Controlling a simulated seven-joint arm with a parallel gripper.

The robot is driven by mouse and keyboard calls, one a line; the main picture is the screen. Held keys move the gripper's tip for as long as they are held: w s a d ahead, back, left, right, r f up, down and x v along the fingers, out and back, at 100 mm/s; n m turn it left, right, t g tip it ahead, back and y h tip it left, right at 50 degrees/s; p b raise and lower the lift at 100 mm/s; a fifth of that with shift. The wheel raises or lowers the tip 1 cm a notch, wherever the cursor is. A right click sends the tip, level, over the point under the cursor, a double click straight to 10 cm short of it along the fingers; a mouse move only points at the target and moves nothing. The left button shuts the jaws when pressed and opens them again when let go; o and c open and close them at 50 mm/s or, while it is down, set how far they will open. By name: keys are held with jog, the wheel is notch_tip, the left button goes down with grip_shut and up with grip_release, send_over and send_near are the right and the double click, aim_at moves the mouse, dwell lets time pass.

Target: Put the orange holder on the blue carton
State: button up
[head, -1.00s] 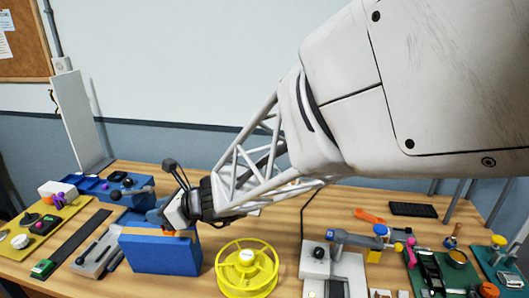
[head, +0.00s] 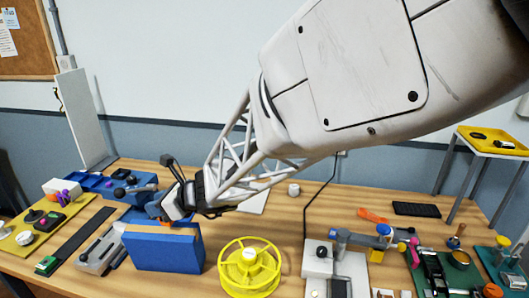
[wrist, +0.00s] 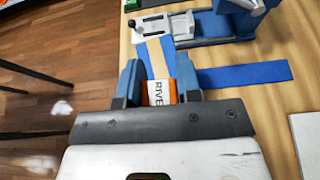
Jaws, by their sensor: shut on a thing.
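The blue carton (head: 163,250) stands upright on the table at the lower left in the head view. Its blue top with a tan tape strip shows in the wrist view (wrist: 240,75). My gripper (wrist: 159,76) is shut on the orange holder (wrist: 160,93), an orange and white piece with dark lettering, which sits between the two blue-grey fingers. The gripper (head: 168,210) is over the carton's top in the head view.
A yellow spool (head: 248,265) stands right of the carton. A grey device (head: 100,250) is close on its left, with a blue device (head: 128,187) behind. An orange tool (head: 372,215) lies farther right. Bare table shows behind the spool.

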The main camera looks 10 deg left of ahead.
jog(key=shift+f, duration=1.25)
jog(key=shift+f, duration=0.1)
jog(key=o, duration=1)
jog(key=v, duration=1.2)
